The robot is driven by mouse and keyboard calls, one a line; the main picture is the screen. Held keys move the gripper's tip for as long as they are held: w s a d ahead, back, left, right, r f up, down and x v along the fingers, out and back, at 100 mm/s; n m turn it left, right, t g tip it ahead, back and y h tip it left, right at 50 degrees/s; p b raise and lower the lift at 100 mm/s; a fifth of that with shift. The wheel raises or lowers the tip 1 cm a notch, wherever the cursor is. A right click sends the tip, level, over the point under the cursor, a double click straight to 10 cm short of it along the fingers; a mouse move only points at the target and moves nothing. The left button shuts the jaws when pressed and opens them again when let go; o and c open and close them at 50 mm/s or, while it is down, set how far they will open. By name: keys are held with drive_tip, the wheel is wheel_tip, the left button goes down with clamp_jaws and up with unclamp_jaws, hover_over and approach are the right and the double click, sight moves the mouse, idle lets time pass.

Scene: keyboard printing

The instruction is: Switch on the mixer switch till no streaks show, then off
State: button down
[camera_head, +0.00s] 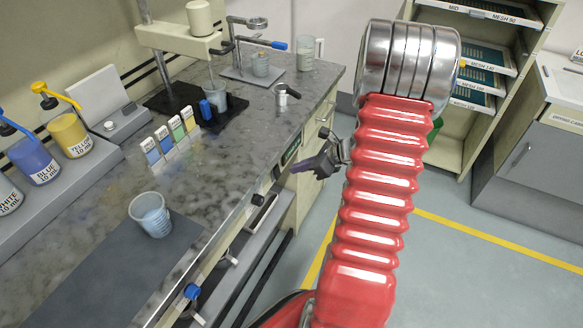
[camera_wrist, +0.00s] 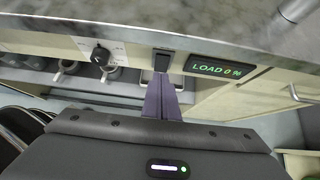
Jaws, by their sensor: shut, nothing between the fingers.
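The mixer switch, a black rocker (camera_wrist: 163,61), is on the counter's front panel in the wrist view. My gripper (camera_wrist: 161,82) is shut and empty, its purple fingers pointing at the switch just below it; whether they touch it I cannot tell. The gripper also shows in the head view (camera_head: 300,168), in front of the counter edge. A display (camera_wrist: 219,69) right of the switch reads LOAD 0 %. The cream mixer (camera_head: 180,39) stands at the back of the counter, with a cup (camera_head: 213,92) under its head. Streaks in that cup cannot be made out.
A round black knob (camera_wrist: 102,55) is left of the switch. A shelf (camera_head: 478,60) stands at the right; the floor between is clear.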

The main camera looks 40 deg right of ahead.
drive_tip(key=s+d+r, duration=0.2)
drive_tip(key=s+r, duration=0.2)
drive_tip(key=r, duration=0.4)
drive_tip(key=shift+s, duration=0.25)
idle(0.4)
drive_tip(key=s+a+r+n+g, duration=0.1)
drive_tip(key=s+a+n+g, duration=0.55)
drive_tip(key=a+n, duration=0.7)
drive_tip(key=s+a+r+n+t+h, duration=0.1)
drive_tip(key=s+a+r+n+h, duration=0.1)
drive_tip(key=a+r+n, duration=0.5)
drive_tip(key=s+a+r+n+t+h, duration=0.1)
drive_tip(key=s+a+r+n+t, duration=0.1)
drive_tip(key=a+r+n, duration=0.5)
drive_tip(key=a+n, duration=0.4)
drive_tip(key=a, duration=0.1)
drive_tip(key=shift+a+r+h, duration=0.15)
drive_tip(key=shift+a+h, duration=0.05)
drive_tip(key=shift+h, duration=0.2)
